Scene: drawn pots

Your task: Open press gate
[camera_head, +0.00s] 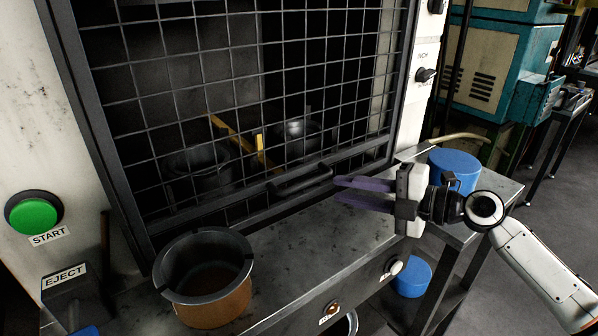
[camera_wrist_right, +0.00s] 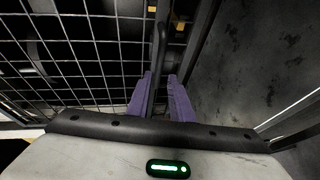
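The press gate (camera_head: 245,70) is a black wire-mesh panel in a dark frame, and it is down over the press opening. A dark bar handle (camera_head: 300,181) sits on its lower rail. My right gripper (camera_head: 337,188) is at the right end of the handle, with its purple fingers apart. In the right wrist view the handle (camera_wrist_right: 159,55) lines up between the open fingers (camera_wrist_right: 160,85); whether it touches them I cannot tell. Behind the mesh are dark pots (camera_head: 198,160) and a yellow bar (camera_head: 238,139). My left gripper is out of view.
An orange-brown pot with a dark rim (camera_head: 207,285) stands on the metal ledge before the gate. A green START button (camera_head: 34,213) and an EJECT label (camera_head: 64,277) are at left. A blue cylinder (camera_head: 454,168) stands on the side table behind my right wrist.

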